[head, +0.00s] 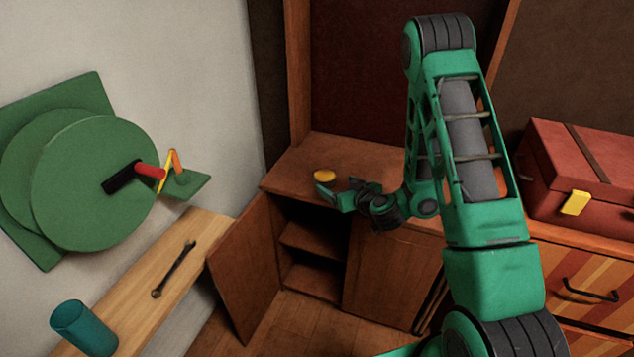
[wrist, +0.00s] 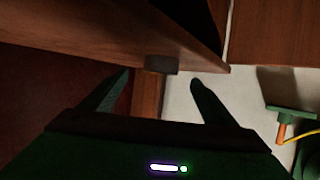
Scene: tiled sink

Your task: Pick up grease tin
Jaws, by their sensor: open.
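The grease tin (head: 324,175) is a small, low, round tin with a yellow top. It stands on the wooden cabinet top (head: 350,150), near its front left corner. My gripper (head: 336,188) is open and empty, just in front of the tin and slightly right of it in the head view. In the wrist view, a small dark grey round piece (wrist: 161,65), which looks like the tin's side, sits against the wooden surface. It lies between the lines of my gripper's open fingers (wrist: 160,78), a little beyond the tips. No contact shows.
Below, a cabinet door (head: 245,265) hangs open beside shelves. A red case (head: 580,175) stands at right. A wooden bench (head: 165,275) at left holds a wrench (head: 174,270) and a teal cup (head: 83,328). A green round machine (head: 95,185) is on the wall.

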